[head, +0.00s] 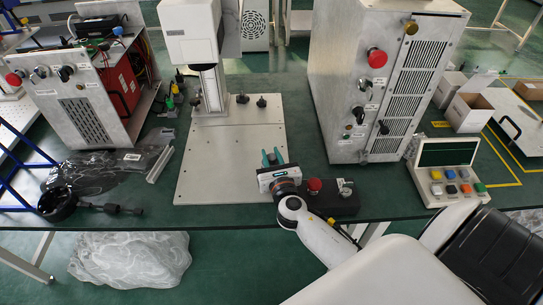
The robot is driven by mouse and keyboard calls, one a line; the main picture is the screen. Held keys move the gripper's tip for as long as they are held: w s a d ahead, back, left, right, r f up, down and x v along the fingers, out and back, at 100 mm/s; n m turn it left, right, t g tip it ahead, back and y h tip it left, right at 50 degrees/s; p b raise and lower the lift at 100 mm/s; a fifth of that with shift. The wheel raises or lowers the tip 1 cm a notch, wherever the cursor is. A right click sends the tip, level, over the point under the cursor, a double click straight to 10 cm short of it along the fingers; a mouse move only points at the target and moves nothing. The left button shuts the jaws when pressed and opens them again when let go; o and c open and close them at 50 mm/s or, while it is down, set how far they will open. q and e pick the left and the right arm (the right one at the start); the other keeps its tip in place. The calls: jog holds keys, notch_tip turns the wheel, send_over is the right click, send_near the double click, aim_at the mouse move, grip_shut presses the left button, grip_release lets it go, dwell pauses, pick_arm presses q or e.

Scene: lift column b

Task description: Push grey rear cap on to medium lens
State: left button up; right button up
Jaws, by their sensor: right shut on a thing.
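My right gripper (272,158) is over the front right part of the pale base plate, its teal fingers pointing away from me. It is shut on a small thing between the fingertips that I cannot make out. I cannot pick out a grey rear cap or a medium lens with certainty. A black ring-shaped part (57,206) lies at the table's front left edge, with a black rod-like part (112,208) to its right. My left gripper is not in view.
A white column machine stands on the pale base plate (215,178). A metal cabinet (345,105) stands to the right, another (75,105) to the left. A black box with a red button (335,201) lies right of my gripper. A button panel (449,178) is further right.

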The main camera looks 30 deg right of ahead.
jog(key=shift+f+b, duration=0.3)
jog(key=shift+f, duration=0.05)
jog(key=o, duration=1)
jog(key=shift+o, duration=0.2)
jog(key=b+v, duration=0.1)
jog(key=v, duration=1.1)
jog(key=shift+b, duration=0.3)
